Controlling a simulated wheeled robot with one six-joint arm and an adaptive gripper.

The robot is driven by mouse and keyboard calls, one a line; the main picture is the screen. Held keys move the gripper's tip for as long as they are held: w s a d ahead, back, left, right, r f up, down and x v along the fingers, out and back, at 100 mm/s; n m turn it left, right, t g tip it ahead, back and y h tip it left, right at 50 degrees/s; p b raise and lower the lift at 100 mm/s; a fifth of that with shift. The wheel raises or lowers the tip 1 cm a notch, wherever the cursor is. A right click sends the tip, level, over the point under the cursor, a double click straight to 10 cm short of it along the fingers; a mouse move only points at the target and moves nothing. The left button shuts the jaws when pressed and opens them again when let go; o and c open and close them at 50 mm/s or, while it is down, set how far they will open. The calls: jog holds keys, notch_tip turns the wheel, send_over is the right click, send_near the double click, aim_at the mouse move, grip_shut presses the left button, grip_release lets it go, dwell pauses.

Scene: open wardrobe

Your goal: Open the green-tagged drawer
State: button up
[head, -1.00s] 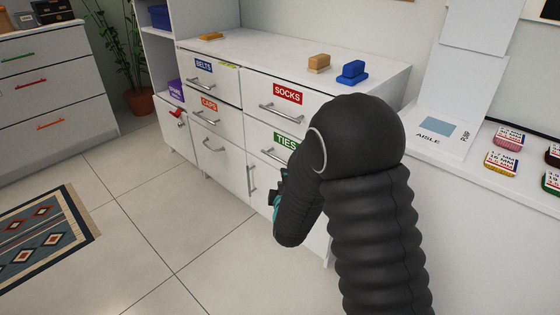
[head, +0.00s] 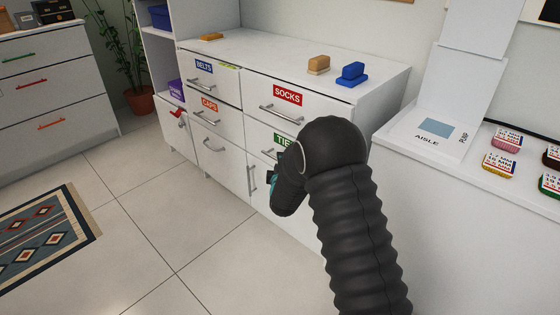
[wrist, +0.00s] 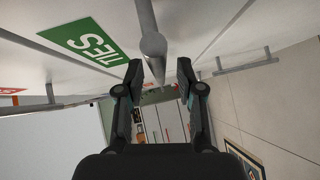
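The green TIES tag (head: 281,141) is on the right-hand drawer below the SOCKS drawer, partly hidden by my arm in the head view. In the wrist view the green tag (wrist: 88,43) is large at upper left, on the white drawer front (wrist: 45,18). The drawer's grey bar handle (wrist: 152,42) runs down from the top edge toward the gap between my fingertips. My gripper (wrist: 160,78) is open, one finger on each side of the handle's line. I cannot tell whether it touches the handle. In the head view my gripper is mostly hidden behind my arm.
The SOCKS drawer (head: 318,107) is above, and the CAPS drawer (head: 222,122) is to the left. A door with a vertical handle (head: 252,180) is below. The tiled floor (head: 185,235) in front is clear.

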jog(key=shift+w+a+f, duration=0.1)
jog(key=shift+w, duration=0.45)
grip_shut()
